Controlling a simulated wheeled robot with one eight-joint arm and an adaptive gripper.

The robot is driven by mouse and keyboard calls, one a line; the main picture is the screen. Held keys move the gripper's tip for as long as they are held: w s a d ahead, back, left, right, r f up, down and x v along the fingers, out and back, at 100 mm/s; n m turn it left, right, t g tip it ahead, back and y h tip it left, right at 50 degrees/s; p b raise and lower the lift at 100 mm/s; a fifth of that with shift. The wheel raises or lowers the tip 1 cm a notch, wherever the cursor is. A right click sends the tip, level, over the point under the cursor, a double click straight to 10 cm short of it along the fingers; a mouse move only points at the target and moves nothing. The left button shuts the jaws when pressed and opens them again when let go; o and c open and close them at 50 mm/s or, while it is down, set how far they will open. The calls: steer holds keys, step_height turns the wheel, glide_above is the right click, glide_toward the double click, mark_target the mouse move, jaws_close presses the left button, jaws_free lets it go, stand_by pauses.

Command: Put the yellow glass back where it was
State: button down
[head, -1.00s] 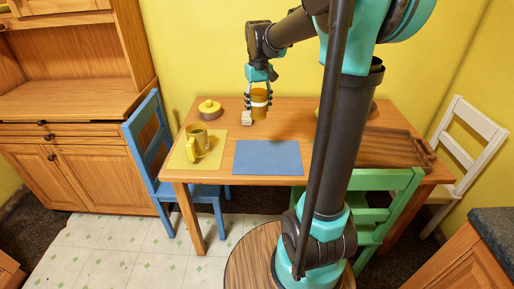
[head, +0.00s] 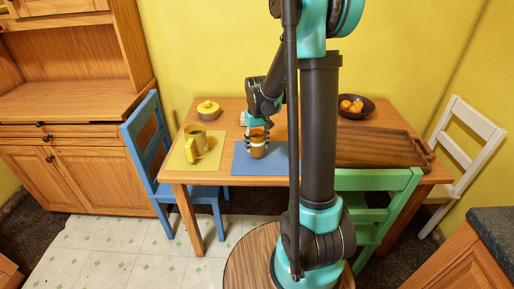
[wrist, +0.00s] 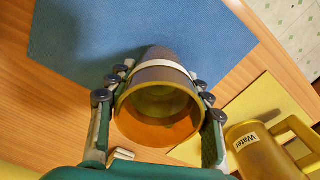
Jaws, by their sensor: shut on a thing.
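The yellow glass (head: 257,151) is an amber tumbler with a pale band. My gripper (head: 257,134) is shut on it and holds it upright over the blue mat (head: 279,168). In the wrist view the glass (wrist: 158,112) sits between the two fingers of my gripper (wrist: 158,105), its open mouth facing the camera. It looks empty. The blue mat (wrist: 95,35) spreads beyond it. I cannot tell whether the base touches the mat.
A yellow jug (head: 196,145) labelled "Water" in the wrist view (wrist: 262,150) stands on a yellow mat (head: 180,160), left of the glass. A lidded yellow pot (head: 208,110) is behind. A fruit bowl (head: 369,107) and wooden tray (head: 380,148) are at right.

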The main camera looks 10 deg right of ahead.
steer(key=shift+f, duration=0.8)
steer(key=shift+f, duration=0.1)
steer(key=c, duration=0.7)
jaws_free()
step_height(320, 180, up, 12)
steer(key=s+d+f+t, duration=0.1)
steer(key=s+f, duration=0.2)
steer(key=s, duration=0.4)
steer(key=s+d+f+m+t, duration=0.1)
steer(key=s+f, duration=0.2)
steer(key=s, duration=0.4)
steer(key=s+d+f+m+t, duration=0.1)
steer(key=s+d+f+t, duration=0.1)
steer(key=s, duration=0.5)
steer(key=shift+f, duration=0.7)
